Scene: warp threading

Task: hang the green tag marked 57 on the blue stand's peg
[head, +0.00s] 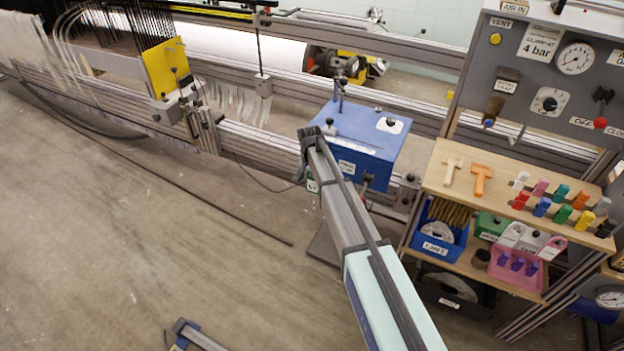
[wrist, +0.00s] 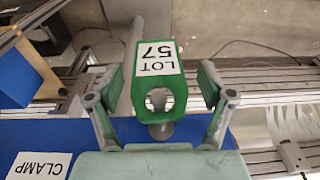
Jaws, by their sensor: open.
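The green tag (wrist: 170,85) marked LOT 57 is in the middle of the wrist view, its print upside down and its hole towards the palm. It also shows small in the head view (head: 312,186), beside my arm. My gripper (wrist: 160,78) is open, with a finger on either side of the tag and visible gaps between. The blue stand (head: 362,135) is behind my arm in the head view, and its blue face (wrist: 60,140) shows in the wrist view. A grey round peg (wrist: 162,131) shows at the tag's hole end; I cannot tell if it passes through the hole.
A yellow plate (head: 165,68) and metal rails lie behind. The floor at left is mostly clear.

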